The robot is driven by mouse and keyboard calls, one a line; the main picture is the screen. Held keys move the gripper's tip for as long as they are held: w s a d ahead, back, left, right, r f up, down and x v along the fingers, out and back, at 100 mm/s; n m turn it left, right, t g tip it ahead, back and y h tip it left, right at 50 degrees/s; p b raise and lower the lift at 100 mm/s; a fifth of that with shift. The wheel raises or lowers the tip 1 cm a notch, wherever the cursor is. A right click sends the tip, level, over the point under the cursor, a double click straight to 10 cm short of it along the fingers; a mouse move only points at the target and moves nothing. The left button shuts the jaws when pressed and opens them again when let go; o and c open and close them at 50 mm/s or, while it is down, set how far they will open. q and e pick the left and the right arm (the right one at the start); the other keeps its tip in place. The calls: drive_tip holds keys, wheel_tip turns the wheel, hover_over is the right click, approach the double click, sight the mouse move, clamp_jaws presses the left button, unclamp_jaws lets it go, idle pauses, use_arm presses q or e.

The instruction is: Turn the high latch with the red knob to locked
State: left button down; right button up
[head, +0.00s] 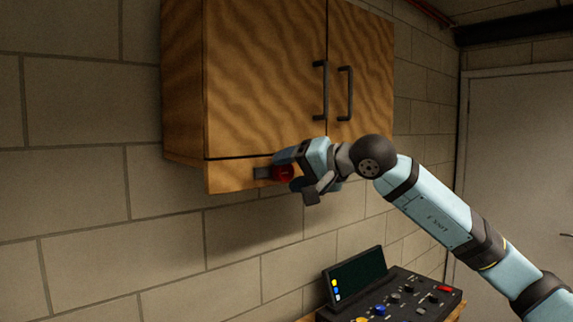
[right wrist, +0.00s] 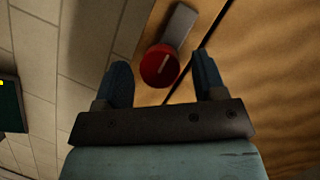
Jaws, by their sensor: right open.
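The red knob (head: 283,173) sits on the lower front strip of the wall cabinet, beside a small grey plate (head: 262,173). In the right wrist view the round red knob (right wrist: 160,66) has a pale line on its face, and the grey plate (right wrist: 180,26) runs away from it. My right gripper (head: 296,178) is at the knob, partly covering it in the head view. In the right wrist view its two fingers (right wrist: 162,80) are apart, with the knob between and just beyond them. I cannot tell whether either finger touches it. My left gripper is not in view.
The wooden cabinet (head: 265,80) has two closed doors with dark handles (head: 321,92). A control panel (head: 395,300) with a dark screen stands below right. A pale door (head: 520,180) is at the right. The block wall left of the cabinet is clear.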

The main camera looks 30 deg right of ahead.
drive_tip(key=shift+w+a+f, duration=0.2)
drive_tip(key=shift+w+a, duration=0.1)
drive_tip(key=shift+w, duration=0.3)
drive_tip(key=c, duration=0.9)
